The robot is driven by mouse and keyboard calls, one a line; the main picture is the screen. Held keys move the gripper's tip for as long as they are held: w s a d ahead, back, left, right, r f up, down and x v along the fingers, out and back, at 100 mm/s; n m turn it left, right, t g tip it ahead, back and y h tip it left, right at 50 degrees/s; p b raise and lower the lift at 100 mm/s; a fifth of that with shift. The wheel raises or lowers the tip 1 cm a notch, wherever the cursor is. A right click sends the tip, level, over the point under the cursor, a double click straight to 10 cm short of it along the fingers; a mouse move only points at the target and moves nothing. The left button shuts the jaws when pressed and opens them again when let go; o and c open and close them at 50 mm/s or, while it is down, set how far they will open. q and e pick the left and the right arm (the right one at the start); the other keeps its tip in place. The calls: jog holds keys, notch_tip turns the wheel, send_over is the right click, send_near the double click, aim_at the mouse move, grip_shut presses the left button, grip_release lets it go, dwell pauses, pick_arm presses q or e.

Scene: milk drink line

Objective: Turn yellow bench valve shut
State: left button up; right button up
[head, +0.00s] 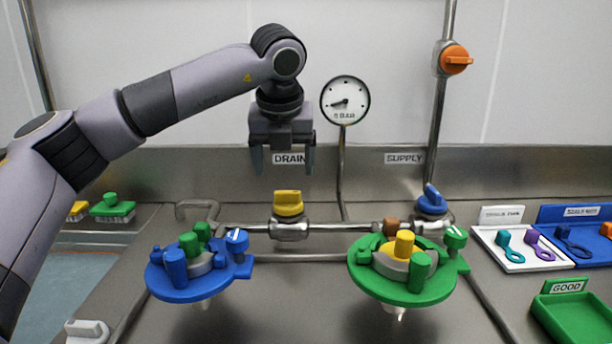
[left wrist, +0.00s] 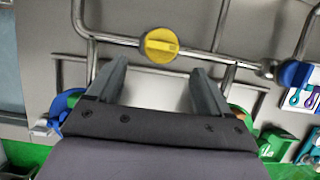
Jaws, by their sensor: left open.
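The yellow bench valve (head: 288,204) sits on the metal pipe below the DRAIN label, its handle bar lying crosswise in the head view. It also shows in the left wrist view as a round yellow knob (left wrist: 160,45) with a raised bar, beyond the fingertips. My left gripper (head: 282,172) hangs pointing down above the valve, open and empty. In the left wrist view its two fingers (left wrist: 158,74) are spread, with the valve between and past their tips. The fingers do not touch the valve. My right gripper is in neither view.
A blue valve (head: 432,202) sits right on the same pipe and an orange valve (head: 455,60) on the upright pipe. A gauge (head: 345,100) stands behind. Blue (head: 200,285) and green (head: 405,285) round fixtures stand in front. A white tray (head: 500,262) lies right.

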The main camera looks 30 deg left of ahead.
aim_at(287, 192)
pick_arm(q)
jog(key=x, duration=0.7)
jog(key=shift+w, duration=0.3)
jog(key=c, duration=1)
